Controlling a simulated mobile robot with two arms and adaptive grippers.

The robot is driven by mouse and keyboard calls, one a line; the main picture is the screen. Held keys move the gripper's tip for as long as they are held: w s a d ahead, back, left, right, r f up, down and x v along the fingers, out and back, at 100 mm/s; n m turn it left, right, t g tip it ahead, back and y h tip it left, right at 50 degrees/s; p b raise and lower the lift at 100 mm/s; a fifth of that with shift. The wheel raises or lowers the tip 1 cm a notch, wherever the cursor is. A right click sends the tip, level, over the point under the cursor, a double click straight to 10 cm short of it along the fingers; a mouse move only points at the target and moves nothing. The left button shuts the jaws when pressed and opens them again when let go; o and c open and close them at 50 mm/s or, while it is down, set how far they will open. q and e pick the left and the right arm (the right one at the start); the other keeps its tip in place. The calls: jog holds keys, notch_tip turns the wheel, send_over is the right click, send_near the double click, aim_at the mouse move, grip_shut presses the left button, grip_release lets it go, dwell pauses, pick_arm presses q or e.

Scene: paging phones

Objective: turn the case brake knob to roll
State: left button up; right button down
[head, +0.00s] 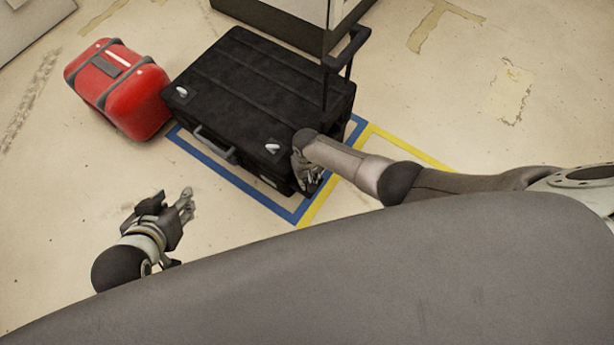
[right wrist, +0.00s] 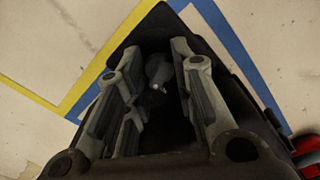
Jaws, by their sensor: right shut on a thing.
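The black case (head: 255,85) lies flat on the floor, with silver latches on top and a grey carry handle on its near side. My right gripper (head: 308,178) is at the case's near right corner, and the arm hides what it holds in the head view. In the right wrist view, a small dark grey brake knob (right wrist: 158,70) with a pale mark sits between the fingers of my right gripper (right wrist: 155,85), which is shut on it. Its exact setting is not readable. My left gripper (head: 187,204) is open and empty above the floor, left of the case.
A red case (head: 117,88) stands left of the black case. Blue tape (head: 212,164) and yellow tape (head: 400,146) mark the floor around it. A raised pull handle (head: 347,52) rises at the case's right end. A dark box-like unit (head: 270,22) stands behind.

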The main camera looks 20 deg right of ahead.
aim_at(307, 179)
jog(key=n, duration=0.3)
jog(key=shift+n, duration=0.3)
jog(key=c, duration=2.2)
grip_release()
jog(key=shift+n, duration=1.4)
jog(key=o, duration=0.7)
jog(key=shift+r, duration=6)
